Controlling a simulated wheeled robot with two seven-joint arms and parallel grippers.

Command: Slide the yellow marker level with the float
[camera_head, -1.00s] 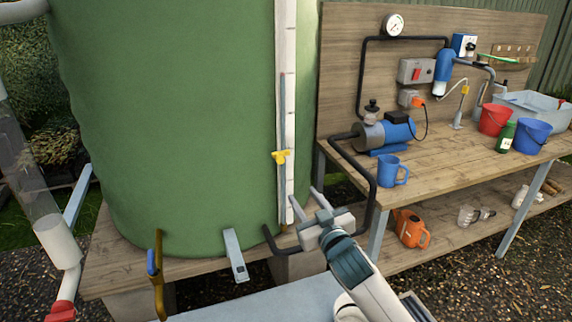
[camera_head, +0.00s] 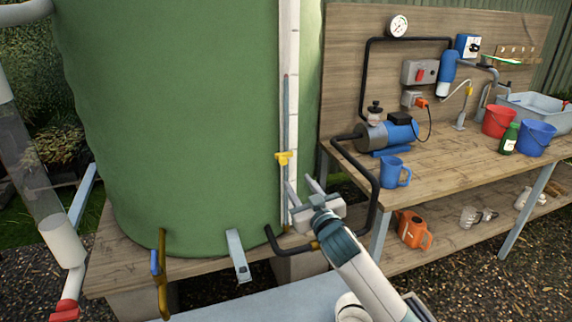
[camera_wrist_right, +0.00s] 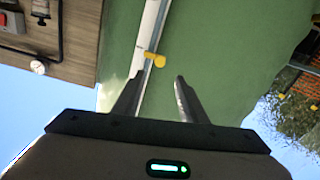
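The yellow marker (camera_head: 284,158) sits on the thin gauge tube (camera_head: 286,115) beside the white scale strip (camera_head: 292,60), on the front of the green tank (camera_head: 180,110). A tiny reddish spot shows near the top of the gauge tube; I cannot tell whether it is the float. My right gripper (camera_head: 299,184) is open and empty, just below and right of the marker. In the right wrist view, the marker (camera_wrist_right: 154,60) lies ahead of the open fingers (camera_wrist_right: 156,88), apart from them. My left gripper is not in view.
A black pipe (camera_head: 370,185) runs close to my right gripper.

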